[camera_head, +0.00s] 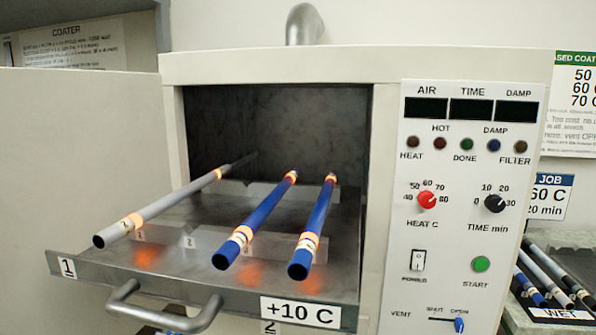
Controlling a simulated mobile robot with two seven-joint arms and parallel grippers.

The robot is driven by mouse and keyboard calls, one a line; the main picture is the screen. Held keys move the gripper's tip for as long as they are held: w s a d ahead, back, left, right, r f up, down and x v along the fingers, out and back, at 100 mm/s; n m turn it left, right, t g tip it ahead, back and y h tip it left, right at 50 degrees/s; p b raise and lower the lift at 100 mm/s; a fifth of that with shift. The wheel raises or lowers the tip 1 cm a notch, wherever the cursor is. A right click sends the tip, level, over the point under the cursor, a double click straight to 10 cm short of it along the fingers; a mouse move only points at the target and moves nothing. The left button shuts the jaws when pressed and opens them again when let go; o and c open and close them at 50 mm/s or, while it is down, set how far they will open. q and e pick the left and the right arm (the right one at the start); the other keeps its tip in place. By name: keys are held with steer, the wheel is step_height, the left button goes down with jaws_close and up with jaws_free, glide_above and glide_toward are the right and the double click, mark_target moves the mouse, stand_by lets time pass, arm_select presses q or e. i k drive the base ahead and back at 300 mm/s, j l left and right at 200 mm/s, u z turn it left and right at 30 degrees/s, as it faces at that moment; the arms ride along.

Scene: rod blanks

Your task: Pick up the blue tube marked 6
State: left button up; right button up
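Two blue tubes lie on the pulled-out oven tray: a middle blue tube (266,207) and a right blue tube (320,212). Each has a pale, orange-lit band near its front end and another near its back end. The marks on these bands are too small to read, so I cannot tell which tube is marked 6. A grey tube (170,205) lies to their left on the same tray. More blue tubes (530,290) lie in the rack marked WET at the right edge, their marks also unreadable. Neither of my grippers is in view.
The metal tray (100,268) sticks out of the open oven (275,120), with a front handle (165,318) and a +10 C label. The oven door (80,150) stands open at left. The control panel (462,200) is at right, beside the WET rack (560,316).

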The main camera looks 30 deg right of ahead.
mark_target(299, 268)
steer(key=k+l, duration=0.1)
steer(key=l, duration=1.95)
